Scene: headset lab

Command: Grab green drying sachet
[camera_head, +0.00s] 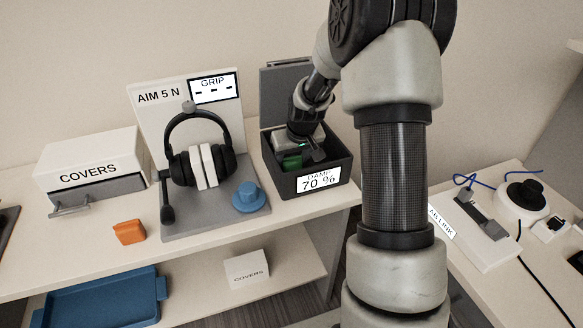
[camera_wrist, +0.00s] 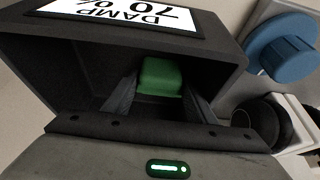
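The green drying sachet (camera_head: 292,162) lies inside a dark open-topped box (camera_head: 336,171) whose front label reads DAMP 70 %. My gripper (camera_head: 308,154) reaches down into this box from above, close to the sachet. In the wrist view the sachet (camera_wrist: 160,77) shows between and just beyond the tips of my two dark fingers (camera_wrist: 160,96). The fingers are spread about as wide as the sachet. I see no clear grip on it, and whether the tips touch its sides is hard to tell. The sachet's lower part is hidden.
The box's walls surround my gripper, and its raised lid (camera_head: 277,92) stands behind. To the left are a headset (camera_head: 228,160) on a stand, a blue knob (camera_head: 249,197), an orange block (camera_head: 129,232) and a COVERS drawer box (camera_head: 88,163). A second table is right.

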